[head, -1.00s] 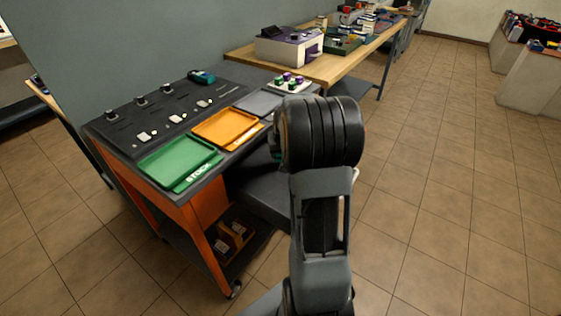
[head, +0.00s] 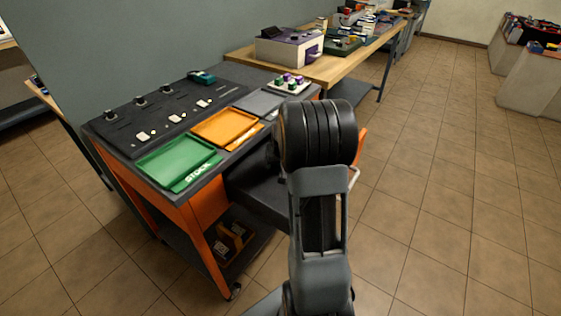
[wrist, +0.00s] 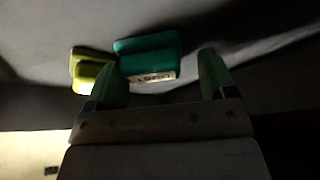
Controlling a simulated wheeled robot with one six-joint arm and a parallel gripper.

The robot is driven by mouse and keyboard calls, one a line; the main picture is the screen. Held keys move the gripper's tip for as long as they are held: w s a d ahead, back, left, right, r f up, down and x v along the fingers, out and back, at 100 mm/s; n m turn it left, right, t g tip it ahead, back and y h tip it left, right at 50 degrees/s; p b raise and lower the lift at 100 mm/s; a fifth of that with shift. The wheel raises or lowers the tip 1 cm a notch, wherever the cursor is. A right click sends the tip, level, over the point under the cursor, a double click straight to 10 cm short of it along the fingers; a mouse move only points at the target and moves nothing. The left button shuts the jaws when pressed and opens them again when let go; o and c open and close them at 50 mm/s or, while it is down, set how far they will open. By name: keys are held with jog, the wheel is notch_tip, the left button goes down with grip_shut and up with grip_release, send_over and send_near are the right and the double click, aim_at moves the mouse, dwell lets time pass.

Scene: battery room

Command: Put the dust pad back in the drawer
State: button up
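The drawer (head: 258,196) of the workbench stands pulled out, its dark inside partly hidden behind my arm in the head view. In the wrist view a teal block with a pale label (wrist: 148,59) and a yellow-green block (wrist: 92,71) lie close together on a dark surface. I cannot tell which of them, if either, is the dust pad. My gripper (wrist: 164,72) has its two green fingers wide apart, with the teal block showing beyond and between them. Nothing is clearly held. In the head view my gripper is hidden behind the arm.
On the workbench are a green tray (head: 178,160), an orange tray (head: 225,127), a grey tray (head: 260,102) and a dark panel with knobs (head: 165,112). A lower shelf holds dark and yellow items (head: 232,240). The tiled floor (head: 450,220) to the right is clear.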

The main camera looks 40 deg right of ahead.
jog(key=shift+o, duration=0.4)
jog(key=shift+r, duration=0.4)
jog(key=p+v, duration=0.2)
jog(key=v, duration=0.9)
jog(key=s+a+n+y, duration=0.1)
jog(key=s+a+n, duration=0.1)
jog(key=s+a, duration=0.5)
jog(key=s+a+r+n+g, duration=0.1)
jog(key=s+a+n, duration=0.2)
jog(key=s+a, duration=0.4)
jog(key=a, duration=0.7)
jog(key=shift+a+y, duration=0.15)
jog(key=shift+y, duration=0.25)
jog(key=shift+s, duration=0.15)
notch_tip(320, 180, up, 17)
jog(key=p, duration=1.6)
jog(key=shift+s+a+t, duration=0.2)
jog(key=shift+a+t, duration=0.1)
